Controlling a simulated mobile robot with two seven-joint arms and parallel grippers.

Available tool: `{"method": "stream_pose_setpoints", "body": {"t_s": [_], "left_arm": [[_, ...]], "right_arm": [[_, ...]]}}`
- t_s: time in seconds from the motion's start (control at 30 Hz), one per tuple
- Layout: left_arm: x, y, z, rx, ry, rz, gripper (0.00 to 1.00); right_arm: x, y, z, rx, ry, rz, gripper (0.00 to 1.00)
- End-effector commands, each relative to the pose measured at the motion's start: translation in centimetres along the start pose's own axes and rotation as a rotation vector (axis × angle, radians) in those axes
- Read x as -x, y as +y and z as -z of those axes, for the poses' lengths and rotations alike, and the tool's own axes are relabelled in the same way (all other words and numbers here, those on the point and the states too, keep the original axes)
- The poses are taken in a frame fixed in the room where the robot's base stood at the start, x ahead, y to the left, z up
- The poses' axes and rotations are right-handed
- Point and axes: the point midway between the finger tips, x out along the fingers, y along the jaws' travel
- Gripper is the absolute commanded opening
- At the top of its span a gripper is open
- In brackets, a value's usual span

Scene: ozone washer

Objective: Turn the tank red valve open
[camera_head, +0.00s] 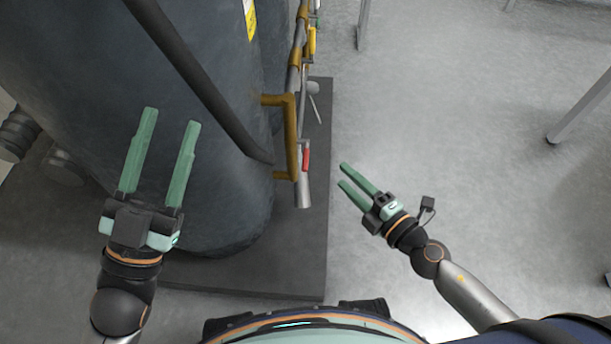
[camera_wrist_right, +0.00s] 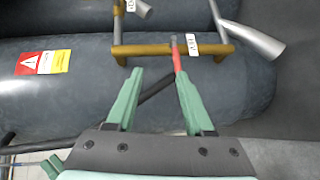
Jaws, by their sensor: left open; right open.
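The red valve handle (camera_head: 306,159) sits on the pipework at the right side of the large dark tank (camera_head: 225,215), just above a grey pipe end. In the right wrist view the red handle (camera_wrist_right: 177,58) runs lengthwise and is partly hidden behind the right-hand finger. My right gripper (camera_head: 342,175) is open and empty, a short way right of the handle in the head view, its fingers pointing toward it. In the wrist view its fingertips (camera_wrist_right: 160,73) appear just short of the ochre bracket. My left gripper (camera_head: 171,117) is open and empty in front of the tank.
An ochre pipe bracket (camera_head: 291,140) stands beside the handle. A dark bar (camera_head: 200,85) slants across the tank. A yellow handle (camera_head: 312,40) is further up the pipework. The tank stands on a dark base (camera_head: 300,260). The floor to the right is clear near my right arm.

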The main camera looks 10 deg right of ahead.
Motion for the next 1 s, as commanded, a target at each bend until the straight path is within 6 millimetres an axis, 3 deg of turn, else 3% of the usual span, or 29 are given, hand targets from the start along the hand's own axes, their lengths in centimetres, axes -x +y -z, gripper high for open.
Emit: {"method": "stream_pose_setpoints", "body": {"t_s": [0.03, 0.13, 0.47, 1.0], "left_arm": [[0.9, 0.6, -0.2, -0.011, 0.049, -0.006, 0.50], [1.4, 0.9, 1.0, -0.027, 0.122, -0.014, 0.50], [1.4, 1.0, 2.9, -0.038, 0.190, -0.021, 0.50], [1.6, 1.0, 2.6, -0.037, 0.188, -0.020, 0.50]], "right_arm": [[-0.5, -1.9, 0.0, 0.059, 0.023, -0.001, 0.53], [-0.9, -3.0, 0.3, 0.147, 0.055, -0.001, 0.53], [-2.4, -3.3, 0.6, 0.231, 0.081, 0.000, 0.53], [-12.2, -3.7, 1.4, 0.228, 0.082, 0.002, 0.53]]}}
